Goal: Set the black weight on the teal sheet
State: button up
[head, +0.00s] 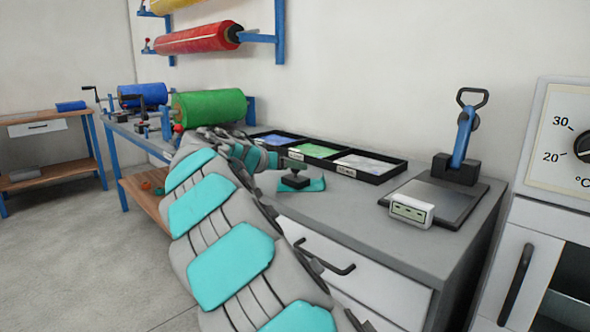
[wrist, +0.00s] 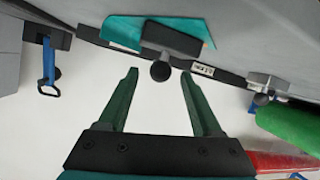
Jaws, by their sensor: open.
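The black weight (head: 294,181), a flat block with a round knob on top, stands upright on the grey bench. The teal sheet (head: 317,185) lies flat there, showing mainly to its right. In the wrist view, the weight (wrist: 172,40) overlaps the teal sheet (wrist: 119,34), with teal showing on both sides, so it appears to rest on the sheet. My gripper (wrist: 160,75) is open, its green fingers apart and empty. The knob shows between and just beyond the fingertips. In the head view my arm partly hides the gripper beside the weight.
Black trays (head: 371,166) with coloured sheets line the bench's back. A press with a blue lever (head: 462,140) and a white box (head: 412,209) stand at the right. Green (head: 210,108) and blue rolls are at the left. The bench front right of the sheet is clear.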

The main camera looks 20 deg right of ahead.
jog(key=v, duration=0.9)
jog(key=shift+b, duration=0.45)
jog(key=shift+s, duration=0.1)
